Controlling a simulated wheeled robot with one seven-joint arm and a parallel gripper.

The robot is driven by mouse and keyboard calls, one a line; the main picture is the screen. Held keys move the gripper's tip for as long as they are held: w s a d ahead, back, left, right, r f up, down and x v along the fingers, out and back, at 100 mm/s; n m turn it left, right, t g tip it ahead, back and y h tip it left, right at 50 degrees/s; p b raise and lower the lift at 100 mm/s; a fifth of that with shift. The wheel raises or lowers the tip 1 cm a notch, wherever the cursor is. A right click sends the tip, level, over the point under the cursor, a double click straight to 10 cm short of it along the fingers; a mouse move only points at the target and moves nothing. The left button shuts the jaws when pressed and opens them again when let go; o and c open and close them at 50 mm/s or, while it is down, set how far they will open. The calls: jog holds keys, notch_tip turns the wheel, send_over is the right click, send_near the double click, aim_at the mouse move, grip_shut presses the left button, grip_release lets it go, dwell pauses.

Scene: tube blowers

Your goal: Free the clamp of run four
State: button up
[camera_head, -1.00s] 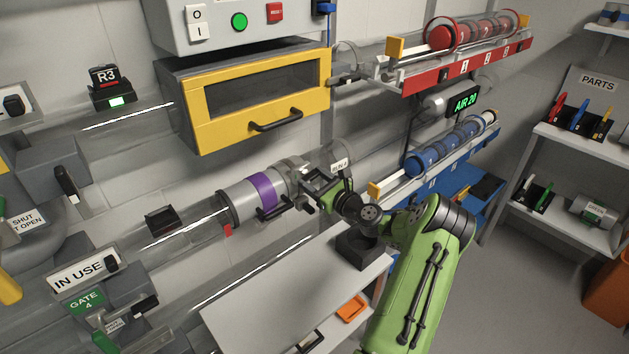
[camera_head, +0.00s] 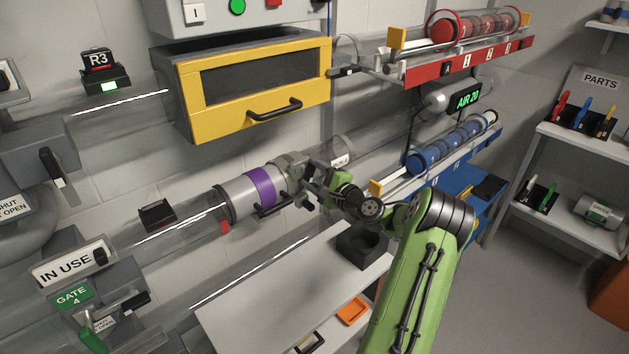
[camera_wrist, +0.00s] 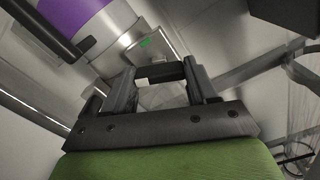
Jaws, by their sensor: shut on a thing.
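The clear tube of run four carries a small white label (camera_head: 340,162) in the head view. A grey cylinder with a purple band (camera_head: 262,187) is in line with it on the left. The grey metal clamp (camera_head: 291,165) sits at the cylinder's right end. In the wrist view the clamp body (camera_wrist: 147,46) shows a small green mark. My gripper (camera_head: 312,180) is at the clamp, just right of the cylinder. In the wrist view my gripper (camera_wrist: 160,88) is shut on the clamp's dark handle (camera_wrist: 160,72), which spans between the fingers. The fingers partly hide the clamp.
A dark handle (camera_head: 272,208) projects from the cylinder. A yellow-framed cabinet (camera_head: 255,90) hangs above. A grey bench top (camera_head: 270,300) lies below, with a dark holder (camera_head: 358,243) on it. A blue rack (camera_head: 452,150) stands right. An IN USE sign (camera_head: 72,264) is at lower left.

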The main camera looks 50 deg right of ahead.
jog(key=shift+f+n+b, duration=0.15)
jog(key=shift+n+b, duration=1.45)
jog(key=shift+n, duration=0.7)
jog(key=o, duration=1.1)
jog(key=shift+c, duration=0.2)
jog(key=s+a+p, duration=0.1)
jog(key=s, duration=1.4)
jog(key=shift+s+a+p, duration=0.35)
jog(key=shift+s+a, duration=0.05)
